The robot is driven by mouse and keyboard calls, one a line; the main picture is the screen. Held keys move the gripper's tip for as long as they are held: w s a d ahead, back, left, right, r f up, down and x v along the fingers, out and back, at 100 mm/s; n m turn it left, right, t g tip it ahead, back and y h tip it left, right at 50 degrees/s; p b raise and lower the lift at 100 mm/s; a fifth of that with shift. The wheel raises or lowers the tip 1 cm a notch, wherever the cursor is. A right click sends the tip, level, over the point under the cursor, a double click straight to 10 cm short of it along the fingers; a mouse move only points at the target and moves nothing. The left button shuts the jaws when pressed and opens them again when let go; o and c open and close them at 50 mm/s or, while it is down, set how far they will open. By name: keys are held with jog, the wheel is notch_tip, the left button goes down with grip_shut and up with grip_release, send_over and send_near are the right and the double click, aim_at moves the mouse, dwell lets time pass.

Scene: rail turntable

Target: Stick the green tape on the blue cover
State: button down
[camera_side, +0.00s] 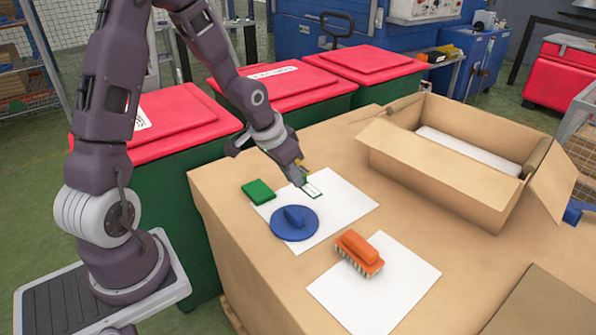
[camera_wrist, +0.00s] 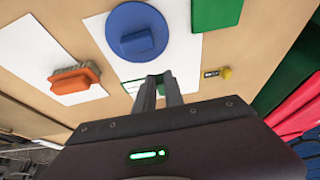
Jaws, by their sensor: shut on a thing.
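My gripper (camera_side: 301,178) is shut on a small flat white piece with green edges (camera_side: 312,187), which looks like the green tape. It holds it over the far part of a white sheet; the height above it is hard to tell. In the wrist view the piece (camera_wrist: 133,86) shows beside the closed fingers (camera_wrist: 158,80), which hide part of it. The blue cover (camera_side: 294,224), a round disc with a raised blue handle, lies on the near part of the same sheet, apart from the gripper. It also shows in the wrist view (camera_wrist: 120,20).
A green block (camera_side: 258,191) lies left of the gripper. An orange brush (camera_side: 359,254) rests on a second white sheet (camera_side: 400,285). An open cardboard box (camera_side: 440,180) stands at the right. A small yellow and black object (camera_wrist: 218,72) lies near the fingers.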

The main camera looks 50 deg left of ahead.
jog(key=shift+f, duration=3.75)
jog(key=shift+f, duration=0.35)
jog(key=c, duration=1.4)
grip_release()
jog(key=shift+o, duration=0.2)
jog(key=v, duration=0.7)
jog(key=shift+r, duration=0.1)
